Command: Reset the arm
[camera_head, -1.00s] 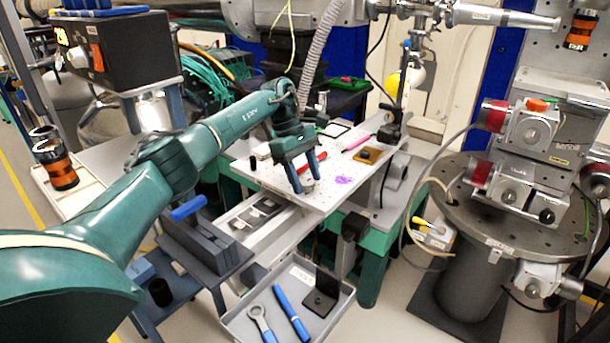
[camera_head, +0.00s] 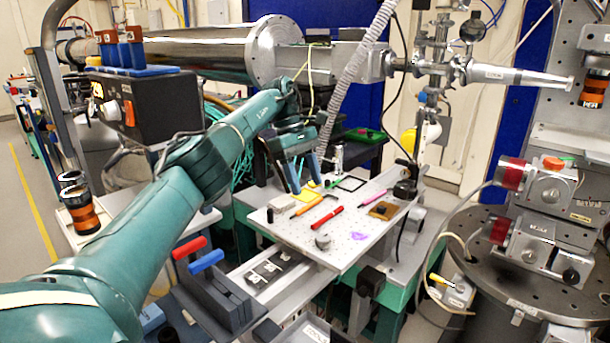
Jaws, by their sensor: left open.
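My left arm comes in from the left in the head view, reaching over the perforated breadboard table (camera_head: 356,250). My left gripper (camera_head: 305,188) is open, with its two blue-grey fingers pointing down above the table's back left part. An orange pen-like tool (camera_head: 306,208), a red pen (camera_head: 327,219) and a pink pen (camera_head: 371,200) lie on the table to the right of and below the fingers. A small grey cylinder (camera_head: 323,241) stands nearer the front. My right gripper is not in view.
A steel beam pipe (camera_head: 205,55) and a hanging hose (camera_head: 355,75) are behind the arm. A round column with motor stages (camera_head: 530,255) stands at the right. A black control box (camera_head: 150,105) is at the left. A rack with red and blue handles (camera_head: 215,290) is in front.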

